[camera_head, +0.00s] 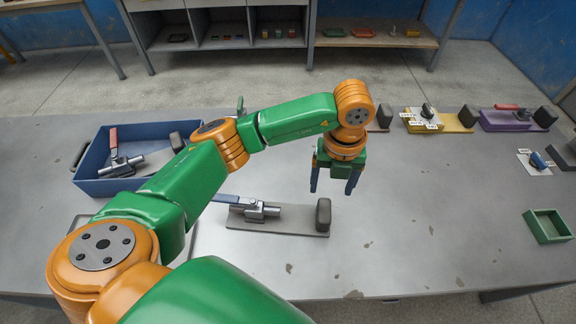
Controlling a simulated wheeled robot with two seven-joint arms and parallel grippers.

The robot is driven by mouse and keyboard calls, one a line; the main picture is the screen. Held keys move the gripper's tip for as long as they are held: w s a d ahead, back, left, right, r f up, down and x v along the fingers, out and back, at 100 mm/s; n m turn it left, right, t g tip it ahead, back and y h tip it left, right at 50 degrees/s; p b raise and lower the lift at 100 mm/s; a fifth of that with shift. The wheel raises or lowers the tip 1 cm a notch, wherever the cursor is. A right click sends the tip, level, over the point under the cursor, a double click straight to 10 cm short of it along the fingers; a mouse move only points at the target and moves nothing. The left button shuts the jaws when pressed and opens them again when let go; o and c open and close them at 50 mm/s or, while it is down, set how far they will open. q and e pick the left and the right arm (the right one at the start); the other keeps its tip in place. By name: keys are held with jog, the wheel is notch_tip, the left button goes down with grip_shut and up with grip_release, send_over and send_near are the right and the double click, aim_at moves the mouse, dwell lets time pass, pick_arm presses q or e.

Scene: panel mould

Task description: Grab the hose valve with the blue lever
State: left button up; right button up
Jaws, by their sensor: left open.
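The hose valve with the blue lever (258,210) is a grey metal valve on a flat grey plate (285,225) near the middle of the table. A dark upright block (323,215) stands at the plate's right end. My left gripper (331,190) is open and empty, fingers pointing down, above the table to the right of and beyond the valve, apart from it. My right gripper is not in view.
A blue bin (98,187) at the left holds a red-levered valve (116,160). Yellow (457,124) and purple (497,121) plates with fittings stand at the back right. The front right middle is clear.

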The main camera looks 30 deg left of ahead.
pick_arm(q)
jog(key=b, duration=0.4)
send_over(325, 210)
notch_tip(325, 210, down, 5)
jog(key=shift+r, duration=0.2)
jog(key=shift+w+f+p, duration=0.1)
jog(key=shift+f+p, duration=0.4)
jog(key=shift+p, duration=0.05)
jog(key=f, duration=0.2)
jog(key=f+p, duration=0.1)
jog(key=f, duration=0.2)
jog(key=shift+s+f+p, duration=0.25)
jog(key=shift+f+p, duration=0.05)
jog(key=shift+p, duration=0.1)
jog(key=shift+w+f, duration=0.1)
jog(key=shift+f, duration=0.1)
grip_shut()
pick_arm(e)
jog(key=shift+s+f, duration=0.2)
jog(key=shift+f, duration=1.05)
